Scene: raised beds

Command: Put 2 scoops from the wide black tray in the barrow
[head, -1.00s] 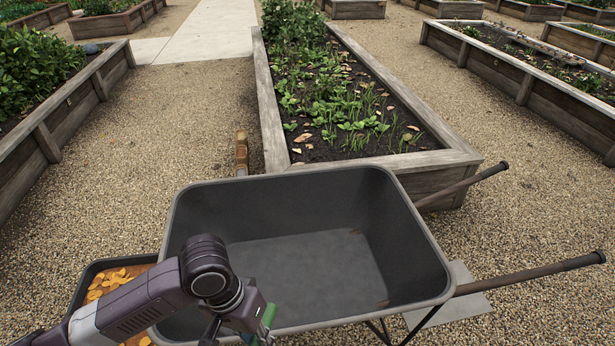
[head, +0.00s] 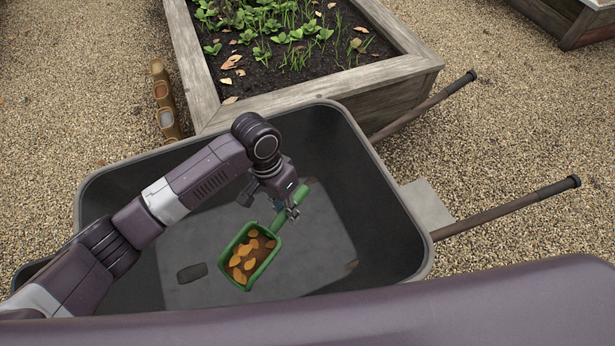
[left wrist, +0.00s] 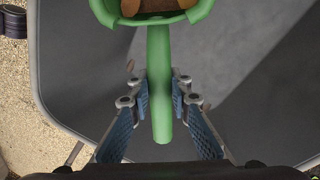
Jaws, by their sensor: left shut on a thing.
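My left gripper (head: 286,207) is shut on the handle of a green scoop (head: 276,261). The scoop holds orange-brown leafy material and hangs over the inside of the dark grey barrow (head: 385,225), apart from its floor. The left wrist view shows the scoop handle (left wrist: 160,85) between the two fingers, with the loaded bowl at the top edge. The barrow floor looks bare, with a dark patch left of the scoop. The wide black tray is mostly hidden behind my left arm; only a dark corner shows (head: 27,269). My right gripper is not in view.
A wooden raised bed (head: 270,108) with plants stands just behind the barrow. Two barrow handles (head: 505,207) stick out to the right. A brown object (head: 165,100) stands on the gravel at the upper left. Open gravel lies right and left.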

